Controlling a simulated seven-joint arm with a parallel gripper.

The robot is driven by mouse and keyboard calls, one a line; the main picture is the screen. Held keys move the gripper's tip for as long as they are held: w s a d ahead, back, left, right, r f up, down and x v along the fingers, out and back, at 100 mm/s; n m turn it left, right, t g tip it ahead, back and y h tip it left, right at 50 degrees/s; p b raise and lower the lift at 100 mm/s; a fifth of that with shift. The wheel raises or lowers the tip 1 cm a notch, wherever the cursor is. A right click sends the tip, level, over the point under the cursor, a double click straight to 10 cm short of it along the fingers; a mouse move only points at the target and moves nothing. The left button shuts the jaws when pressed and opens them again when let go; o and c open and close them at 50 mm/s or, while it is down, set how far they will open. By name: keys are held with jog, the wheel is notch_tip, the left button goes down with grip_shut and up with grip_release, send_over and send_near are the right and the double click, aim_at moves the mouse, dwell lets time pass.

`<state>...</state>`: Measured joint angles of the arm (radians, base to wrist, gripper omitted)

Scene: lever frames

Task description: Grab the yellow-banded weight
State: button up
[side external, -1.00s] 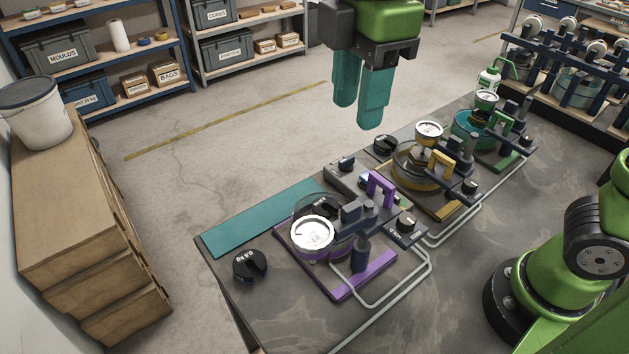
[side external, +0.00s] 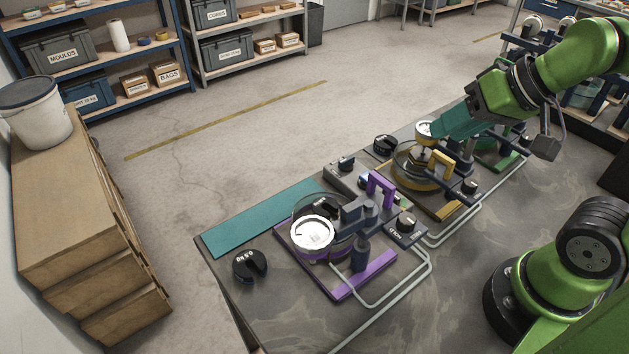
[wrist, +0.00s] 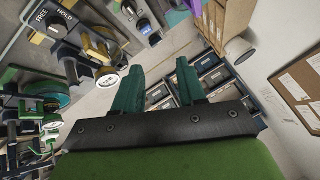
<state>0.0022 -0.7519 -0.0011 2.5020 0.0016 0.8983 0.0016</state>
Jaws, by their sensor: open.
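The yellow lever frame (side external: 441,164) stands mid-bench with a round yellow-rimmed dish (side external: 415,184). A black slotted weight (side external: 386,145) lies beside it at the back edge; I cannot make out a yellow band on it. Another black slotted weight (side external: 250,266) lies at the bench's near left, with pale digits and no visible yellow band. My gripper (side external: 438,128) is open, tilted, its teal fingers pointing left near the yellow frame's dial, partly hiding that area. In the wrist view my gripper (wrist: 159,70) shows two separate fingers with nothing between them; the yellow frame (wrist: 96,45) is left of them.
A purple frame (side external: 380,190) with a dial (side external: 312,232) stands nearer, beside a teal strip (side external: 262,217). A green frame (side external: 500,155) is beyond, partly behind my arm. Pale bent rails (side external: 430,262) run along the front. The bench's near right (side external: 430,310) is clear.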

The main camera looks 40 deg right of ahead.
jog(key=shift+o, duration=0.4)
jog(key=o, duration=0.7)
jog(key=n+g+h, duration=0.2)
jog(key=n+g, duration=0.4)
jog(key=g, duration=0.1)
send_over(324, 199)
jog(key=s, duration=0.2)
jog(key=f, duration=1.1)
jog(key=shift+w+a+f, duration=0.15)
jog(key=shift+w+a, duration=0.05)
jog(key=shift+a, duration=0.05)
jog(key=shift+w+a+f, duration=0.15)
jog(key=shift+f, duration=1.3)
jog(key=shift+w+a+f, duration=0.1)
jog(key=shift+f, duration=1.35)
